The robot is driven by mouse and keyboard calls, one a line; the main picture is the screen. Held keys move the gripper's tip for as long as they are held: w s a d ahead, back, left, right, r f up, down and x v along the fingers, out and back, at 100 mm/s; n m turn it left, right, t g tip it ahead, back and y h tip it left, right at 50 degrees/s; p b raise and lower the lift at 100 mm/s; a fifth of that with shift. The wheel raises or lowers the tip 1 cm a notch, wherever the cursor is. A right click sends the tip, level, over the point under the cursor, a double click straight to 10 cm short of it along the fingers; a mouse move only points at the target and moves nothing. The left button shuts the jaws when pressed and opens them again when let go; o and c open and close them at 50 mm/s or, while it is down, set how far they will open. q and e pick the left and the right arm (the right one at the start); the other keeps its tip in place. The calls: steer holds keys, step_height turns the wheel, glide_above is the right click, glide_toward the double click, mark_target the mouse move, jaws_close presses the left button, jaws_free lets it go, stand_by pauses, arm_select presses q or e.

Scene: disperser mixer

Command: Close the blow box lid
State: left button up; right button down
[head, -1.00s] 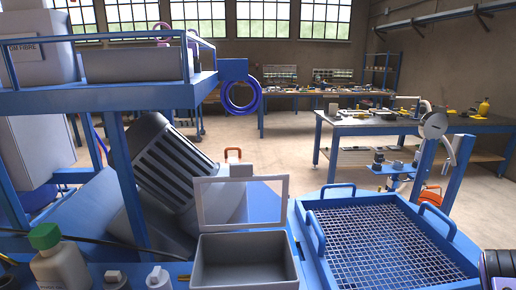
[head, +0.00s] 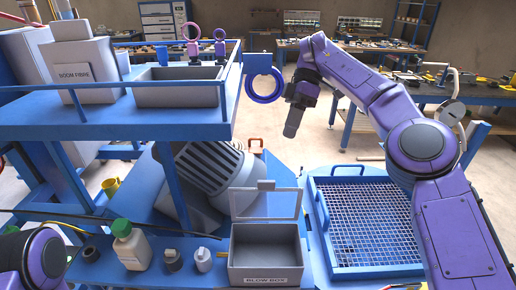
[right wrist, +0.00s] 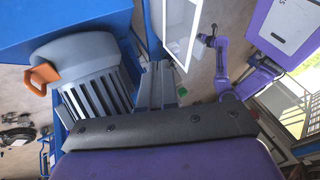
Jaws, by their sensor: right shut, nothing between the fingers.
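The blow box (head: 265,278) is a grey open-topped box with a label on its front, at the bottom middle of the head view. Its lid (head: 266,185), a pale frame with a clear-looking middle and a small tab on top, stands up open at the box's back edge. The lid's frame also shows at the top of the right wrist view (right wrist: 168,22). My right gripper (head: 291,130) is shut and empty, pointing down above and beyond the lid, apart from it. My left gripper (right wrist: 207,39) is small in the right wrist view, its jaws unclear.
A blue-framed mesh tray (head: 365,225) lies right of the box. A green-capped bottle (head: 131,245) and small capped items stand left of it. A blue shelf (head: 120,115) with a grey bin is at upper left. A ribbed grey motor (head: 215,170) sits behind the lid.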

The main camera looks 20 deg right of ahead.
step_height(320, 180, up, 2)
steer(key=a, duration=0.2)
steer(key=y+b, duration=0.1)
steer(key=b, duration=0.1)
glide_toward(260, 192)
steer(key=w+f, duration=0.2)
steer(key=w, duration=0.2)
steer(key=s, duration=0.1)
steer(key=s+a+f+p, duration=0.1)
steer(key=s, duration=0.1)
steer(key=s+f+p, duration=0.1)
steer(key=s, duration=0.1)
steer(key=shift+a, duration=0.4)
arm_select(q)
steer(key=shift+d+r, duration=0.15)
steer(key=shift+r, duration=0.15)
arm_select(e)
steer(key=shift+w, duration=0.1)
steer(key=shift+w+f, duration=0.1)
steer(key=shift+f, duration=0.05)
